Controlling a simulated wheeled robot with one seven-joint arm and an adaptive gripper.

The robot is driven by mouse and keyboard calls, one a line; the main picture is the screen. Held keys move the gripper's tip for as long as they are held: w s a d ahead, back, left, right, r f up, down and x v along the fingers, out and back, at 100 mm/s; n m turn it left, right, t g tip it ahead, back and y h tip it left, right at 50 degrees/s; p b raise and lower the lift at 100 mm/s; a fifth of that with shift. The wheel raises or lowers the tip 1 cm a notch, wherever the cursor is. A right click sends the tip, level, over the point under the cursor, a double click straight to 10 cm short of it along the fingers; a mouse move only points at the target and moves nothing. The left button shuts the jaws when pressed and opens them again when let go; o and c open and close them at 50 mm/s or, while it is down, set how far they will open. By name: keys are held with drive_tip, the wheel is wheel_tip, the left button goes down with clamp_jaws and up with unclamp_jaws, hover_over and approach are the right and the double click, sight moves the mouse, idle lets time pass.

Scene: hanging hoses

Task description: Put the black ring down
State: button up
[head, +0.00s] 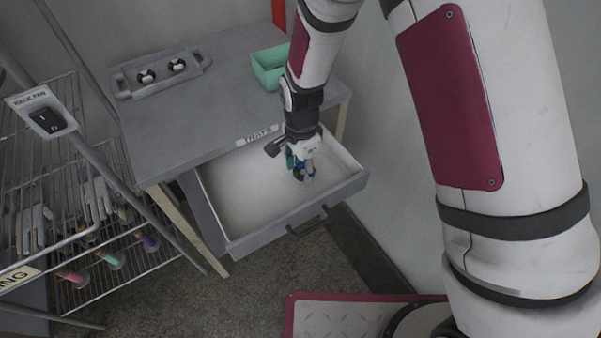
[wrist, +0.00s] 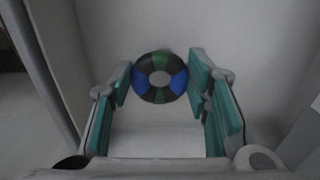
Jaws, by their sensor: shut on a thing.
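The black ring (wrist: 160,57) has blue and green segments and a round hole. It sits between the two teal-padded fingers of my gripper (wrist: 160,78), which are shut on its left and right sides. In the head view my gripper (head: 303,170) points down into the open drawer (head: 240,195), near its right end. The ring (head: 298,172) shows there only as a small dark and blue patch, partly hidden by the fingers. I cannot tell whether the ring touches the drawer floor.
The drawer looks otherwise empty, with free floor to the left. Above it, the grey table (head: 220,95) bears a grey tray (head: 122,85) with two black-and-white round pieces and a green bin (head: 268,75). A wire rack (head: 120,165) with gloves and coloured-ended items stands left.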

drive_tip(key=shift+f, duration=1.3)
drive_tip(key=shift+f, duration=0.1)
drive_tip(key=o, duration=1)
wheel_tip(320, 180, up, 12)
drive_tip(key=shift+r, duration=0.15)
